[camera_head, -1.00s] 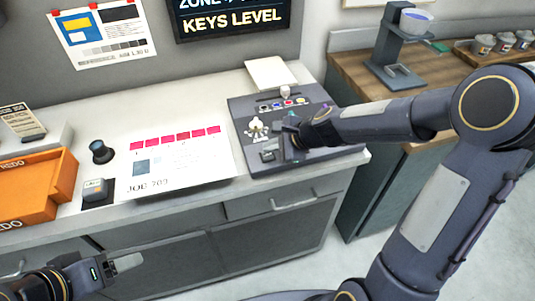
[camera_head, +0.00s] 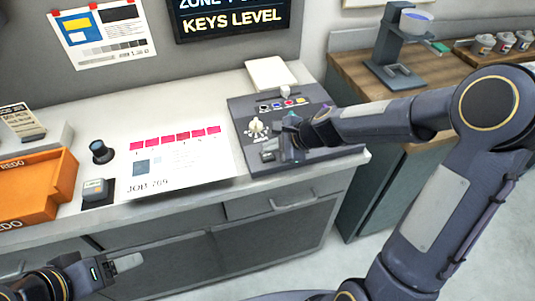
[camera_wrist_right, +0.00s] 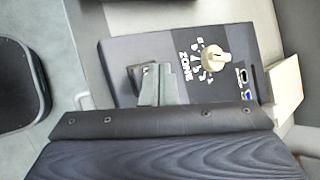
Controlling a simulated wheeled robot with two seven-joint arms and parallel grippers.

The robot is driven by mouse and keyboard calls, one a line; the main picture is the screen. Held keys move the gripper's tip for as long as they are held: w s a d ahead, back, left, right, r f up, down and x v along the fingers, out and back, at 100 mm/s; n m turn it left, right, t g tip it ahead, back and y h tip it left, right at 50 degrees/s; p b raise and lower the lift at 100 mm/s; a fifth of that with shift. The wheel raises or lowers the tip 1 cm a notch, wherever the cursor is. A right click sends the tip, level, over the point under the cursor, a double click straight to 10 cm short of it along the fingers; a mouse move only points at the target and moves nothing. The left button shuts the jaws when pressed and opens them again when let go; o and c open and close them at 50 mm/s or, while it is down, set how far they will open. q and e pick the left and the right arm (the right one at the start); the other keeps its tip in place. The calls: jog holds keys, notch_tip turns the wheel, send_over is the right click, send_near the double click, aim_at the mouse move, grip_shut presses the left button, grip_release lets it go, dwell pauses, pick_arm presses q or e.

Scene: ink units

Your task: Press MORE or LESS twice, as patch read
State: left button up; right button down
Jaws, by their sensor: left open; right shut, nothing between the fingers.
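The dark console (camera_head: 240,107) stands at the bench's right end. It carries a white ZONE dial (camera_head: 256,127), which also shows in the right wrist view (camera_wrist_right: 214,58), and a row of small coloured keys (camera_head: 283,104). My right gripper (camera_head: 272,152) is shut and empty, low over the console's front left part. In the right wrist view its fingertips (camera_wrist_right: 157,82) are beside a dark key (camera_wrist_right: 134,76), partly hidden; I cannot tell whether they touch. MORE and LESS lettering is not readable. A printed sheet (camera_head: 190,165) bears a magenta patch row (camera_head: 175,138). My left gripper (camera_head: 122,265) is open before the bench.
A small grey device (camera_head: 94,188) sits on a dark pad, with a black cylinder (camera_head: 101,152) behind it. An orange REDO tray (camera_head: 62,180) is at left. A wall display (camera_head: 232,18) reads "KEYS LEVEL". A white pad (camera_head: 270,73) lies behind the console.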

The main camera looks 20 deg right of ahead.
aim_at(271, 156)
jog(key=shift+f, duration=0.2)
jog(key=shift+f+b, duration=0.25)
jog(key=shift+b, duration=0.15)
jog(key=shift+f+b, duration=0.5)
jog(key=shift+b, duration=0.05)
dwell(0.6)
jog(key=shift+r, duration=0.1)
jog(key=shift+r+p, duration=0.8)
jog(key=shift+p, duration=0.05)
notch_tip(271, 156, up, 5)
jog(key=p, duration=0.4)
jog(key=shift+r+p, duration=0.1)
jog(key=shift+p, duration=0.3)
